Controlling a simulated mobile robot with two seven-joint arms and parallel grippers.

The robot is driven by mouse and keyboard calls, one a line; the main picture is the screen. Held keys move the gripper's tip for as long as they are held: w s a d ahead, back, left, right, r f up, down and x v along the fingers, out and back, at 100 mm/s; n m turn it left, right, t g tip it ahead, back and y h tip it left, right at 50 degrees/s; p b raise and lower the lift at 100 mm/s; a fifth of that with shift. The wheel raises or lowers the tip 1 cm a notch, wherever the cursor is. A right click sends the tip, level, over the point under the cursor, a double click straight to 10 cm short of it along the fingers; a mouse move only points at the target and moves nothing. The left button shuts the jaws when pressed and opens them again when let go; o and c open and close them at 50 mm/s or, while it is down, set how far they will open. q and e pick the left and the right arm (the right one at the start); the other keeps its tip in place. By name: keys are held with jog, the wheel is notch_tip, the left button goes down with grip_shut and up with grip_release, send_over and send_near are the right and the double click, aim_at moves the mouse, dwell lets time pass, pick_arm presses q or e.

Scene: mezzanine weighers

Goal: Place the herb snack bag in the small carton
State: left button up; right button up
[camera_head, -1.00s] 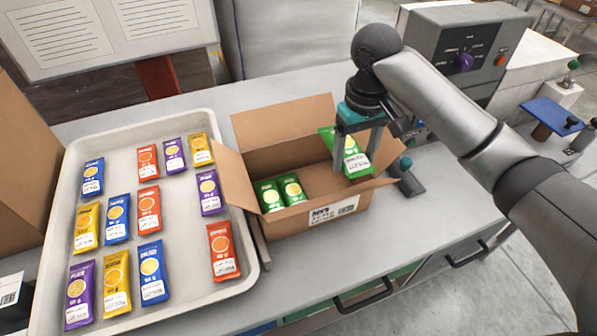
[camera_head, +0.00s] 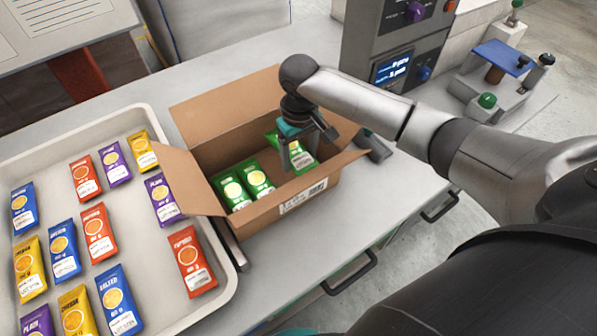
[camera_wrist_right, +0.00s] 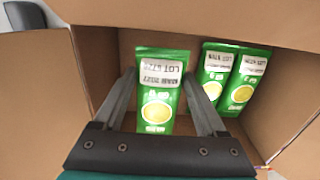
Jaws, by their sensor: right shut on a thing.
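The herb snack bag is a green packet (camera_head: 303,153) with a white label and a yellow round print. My right gripper (camera_head: 298,166) is shut on it and holds it inside the open small carton (camera_head: 255,215), at its right part. In the right wrist view the held green bag (camera_wrist_right: 160,95) sits between the two fingers. Two more green bags (camera_head: 230,190) (camera_head: 257,178) lie side by side in the left part of the carton. Whether the held bag touches the carton floor cannot be told. My left gripper is not in view.
A pale tray (camera_head: 226,300) with several orange, purple, blue and yellow bags stands left of the carton. The carton's flaps (camera_head: 172,172) are spread outward. A grey machine with a lit display (camera_head: 392,66) stands behind at the right. The bench front has dark handles (camera_head: 350,275).

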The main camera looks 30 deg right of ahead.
aim_at(299, 155)
jog(key=shift+f+b, duration=0.55)
jog(key=shift+f, duration=2.5)
jog(key=shift+f, duration=0.15)
jog(key=o, duration=1.3)
notch_tip(299, 155, up, 12)
jog(key=shift+r+p, duration=0.2)
jog(key=shift+p, duration=1)
